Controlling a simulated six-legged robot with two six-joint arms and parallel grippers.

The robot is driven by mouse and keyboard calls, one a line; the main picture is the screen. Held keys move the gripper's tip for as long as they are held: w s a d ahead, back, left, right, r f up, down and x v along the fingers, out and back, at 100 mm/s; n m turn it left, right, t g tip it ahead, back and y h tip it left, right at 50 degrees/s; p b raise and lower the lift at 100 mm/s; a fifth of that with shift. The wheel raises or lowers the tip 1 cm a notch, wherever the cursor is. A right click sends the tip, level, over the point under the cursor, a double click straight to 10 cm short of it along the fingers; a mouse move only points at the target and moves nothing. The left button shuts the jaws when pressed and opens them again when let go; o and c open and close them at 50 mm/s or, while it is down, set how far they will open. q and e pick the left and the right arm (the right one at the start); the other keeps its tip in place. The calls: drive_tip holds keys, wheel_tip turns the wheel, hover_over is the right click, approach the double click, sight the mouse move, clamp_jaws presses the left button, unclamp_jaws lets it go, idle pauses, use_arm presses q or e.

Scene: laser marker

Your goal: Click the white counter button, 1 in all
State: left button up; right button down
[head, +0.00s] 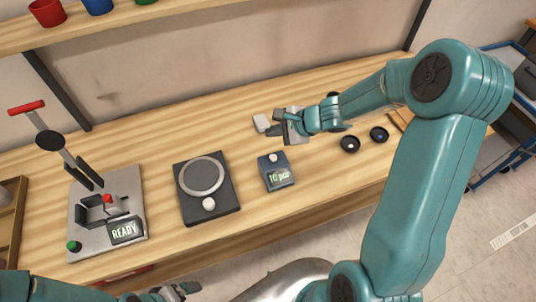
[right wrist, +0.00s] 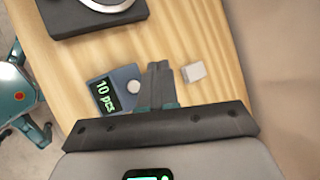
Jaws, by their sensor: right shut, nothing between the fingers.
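The counter (head: 278,180) is a small dark blue-grey box on the wooden bench, with a green display reading 10 pcs. Its white button (head: 273,157) is on the top face behind the display. In the right wrist view the counter (right wrist: 104,108) lies left of the fingers, and the white button (right wrist: 134,87) shows uncovered. My right gripper (head: 277,131) is shut and empty, above the bench behind the counter. Its closed fingers (right wrist: 158,72) appear just right of the button in the wrist view, apart from it. My left gripper (head: 178,291) shows partly at the bottom edge; its jaws are unclear.
A dark scale with a round plate (head: 182,204) stands left of the counter. A marking machine (head: 82,240) with a red-handled lever and READY display is further left. A small white block (head: 261,123) lies beside my right gripper. Two black round pieces (head: 350,144) lie right.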

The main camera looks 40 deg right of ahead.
drive_tip(key=s+d, duration=0.1)
drive_tip(key=b, duration=0.7)
hover_over(275, 158)
wheel_tip(275, 158, down, 8)
drive_tip(key=shift+s+f, duration=0.1)
drive_tip(key=shift+f+b, duration=0.25)
drive_tip(key=shift+b, duration=0.05)
drive_tip(key=shift+d+f, duration=0.1)
drive_tip(key=shift+s, duration=0.1)
use_arm(q)
wheel_tip(275, 158, down, 8)
drive_tip(key=shift+s+d+r, duration=0.25)
drive_tip(key=shift+s, duration=0.2)
